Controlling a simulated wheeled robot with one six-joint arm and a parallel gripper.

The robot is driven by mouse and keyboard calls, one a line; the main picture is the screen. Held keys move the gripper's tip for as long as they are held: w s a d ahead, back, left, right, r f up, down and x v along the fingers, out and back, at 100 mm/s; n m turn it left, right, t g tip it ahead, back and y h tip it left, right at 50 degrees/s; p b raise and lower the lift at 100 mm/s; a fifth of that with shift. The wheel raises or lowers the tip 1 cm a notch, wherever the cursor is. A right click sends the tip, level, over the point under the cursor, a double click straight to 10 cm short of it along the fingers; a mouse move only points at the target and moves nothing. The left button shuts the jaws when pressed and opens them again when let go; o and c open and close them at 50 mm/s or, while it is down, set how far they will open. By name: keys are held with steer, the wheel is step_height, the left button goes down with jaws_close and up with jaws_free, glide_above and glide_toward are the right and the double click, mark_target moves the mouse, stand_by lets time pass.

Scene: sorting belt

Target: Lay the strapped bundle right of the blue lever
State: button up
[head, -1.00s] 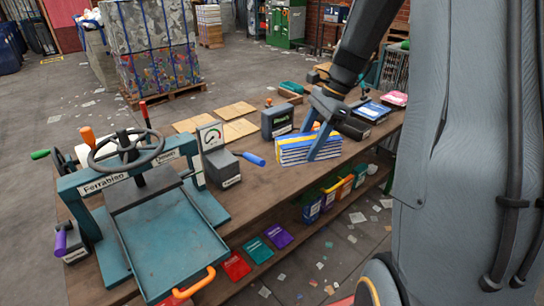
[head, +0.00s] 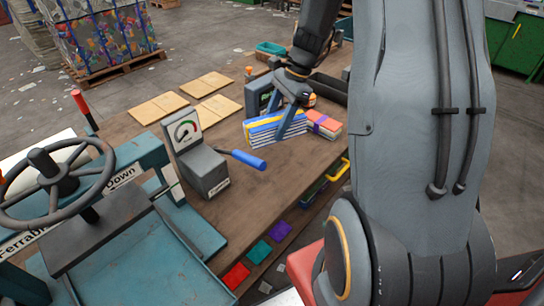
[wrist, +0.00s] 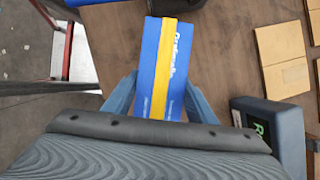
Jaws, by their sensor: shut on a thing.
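My gripper (head: 290,118) is shut on the strapped bundle (head: 262,131), a stack of blue and white books with a yellow strap. In the wrist view the blue bundle (wrist: 162,50) is clamped between the two blue-grey fingers (wrist: 153,95). The fingers hide part of its side, and I cannot tell whether its underside touches the bench. The blue lever (head: 248,160) sticks out to the right from a grey gauge box (head: 204,172). The bundle is beyond the lever and slightly right of its tip, apart from it in the picture.
Cardboard sheets (head: 205,84) lie at the back of the bench (head: 205,235). The press wheel (head: 55,185) stands at left. Bare bench shows right of and in front of the lever.

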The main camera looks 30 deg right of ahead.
step_height(320, 180, down, 11)
steer(key=shift+w+r+p, duration=0.1)
steer(key=shift+w+p, duration=0.05)
steer(key=shift+p, duration=1)
steer(key=o, duration=1.5)
steer(key=shift+c, duration=0.2)
steer(key=b+v, duration=0.3)
steer(key=v, duration=0.9)
